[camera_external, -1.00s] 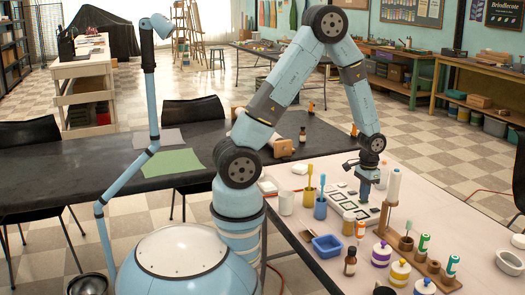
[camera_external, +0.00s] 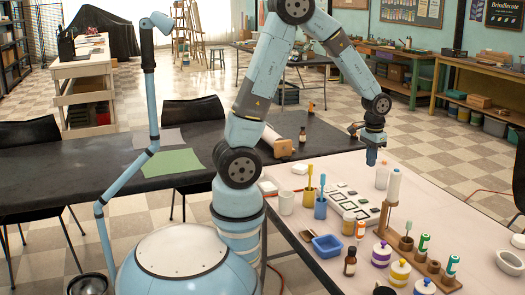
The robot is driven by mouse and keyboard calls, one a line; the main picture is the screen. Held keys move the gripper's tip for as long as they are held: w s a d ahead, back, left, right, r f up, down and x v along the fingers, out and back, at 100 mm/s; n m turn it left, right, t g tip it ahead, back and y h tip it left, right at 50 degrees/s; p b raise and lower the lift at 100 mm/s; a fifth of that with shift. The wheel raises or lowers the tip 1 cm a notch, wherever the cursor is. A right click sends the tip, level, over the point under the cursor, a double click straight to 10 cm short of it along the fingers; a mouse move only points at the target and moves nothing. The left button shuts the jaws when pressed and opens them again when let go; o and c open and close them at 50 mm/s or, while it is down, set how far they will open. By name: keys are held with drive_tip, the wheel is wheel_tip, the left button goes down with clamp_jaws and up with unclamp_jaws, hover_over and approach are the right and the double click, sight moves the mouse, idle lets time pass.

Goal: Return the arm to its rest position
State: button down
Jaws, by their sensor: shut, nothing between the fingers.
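My arm rises from my blue base and arches over the light table (camera_external: 320,265). My gripper (camera_external: 371,160) points down, shut and empty, above the far part of that table. The fingertips are small in this view.
A dark table (camera_external: 100,175) stands on the left, with a green sheet (camera_external: 172,163).

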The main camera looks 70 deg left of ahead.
drive_tip(key=s+a+r+t, duration=0.25)
drive_tip(key=s+r, duration=0.75)
drive_tip(key=r, duration=0.5)
drive_tip(key=s+a+r+t, duration=0.1)
drive_tip(key=s+r, duration=0.2)
drive_tip(key=s, duration=0.4)
drive_tip(key=s+a+r+t, duration=0.1)
drive_tip(key=s+r, duration=0.3)
drive_tip(key=s, duration=0.4)
drive_tip(key=shift+s+a+r+t, duration=0.15)
drive_tip(key=shift+a+r+t, duration=0.1)
drive_tip(key=shift+a+t, duration=0.15)
idle(1.5)
